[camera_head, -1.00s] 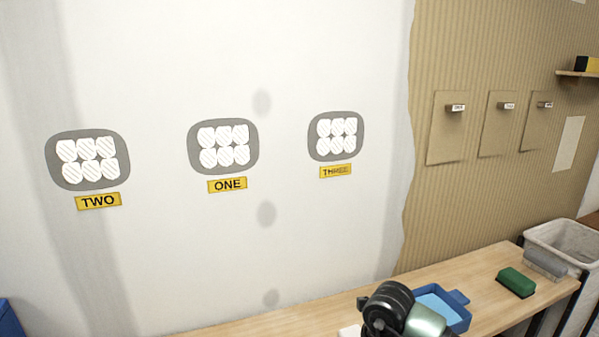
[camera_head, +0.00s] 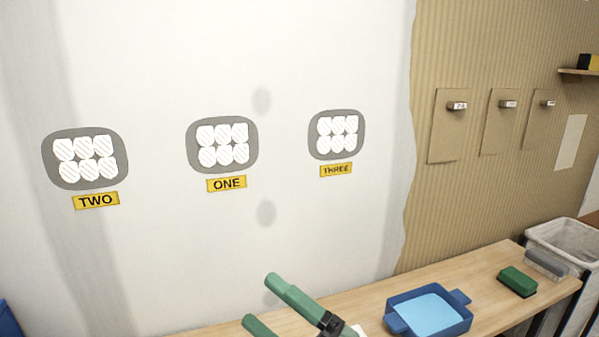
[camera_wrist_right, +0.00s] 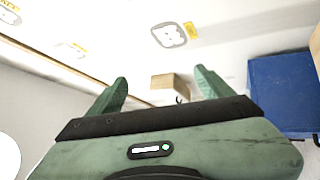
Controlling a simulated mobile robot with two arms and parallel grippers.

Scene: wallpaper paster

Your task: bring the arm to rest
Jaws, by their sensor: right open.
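My right gripper (camera_head: 272,305) shows at the bottom middle of the head view, in front of the bench and the wall's lower part. Its two green fingers are spread apart with nothing between them. In the right wrist view the same open fingers (camera_wrist_right: 160,92) point away from the camera, empty. My left gripper is in neither view.
A wooden bench (camera_head: 365,305) runs along the wall with a blue tray (camera_head: 468,318) and a green block (camera_head: 517,282) on it. A grey bin (camera_head: 562,240) stands at its right end. Grey patches hang above labels TWO (camera_head: 96,200), ONE (camera_head: 226,184) and THREE (camera_head: 336,170).

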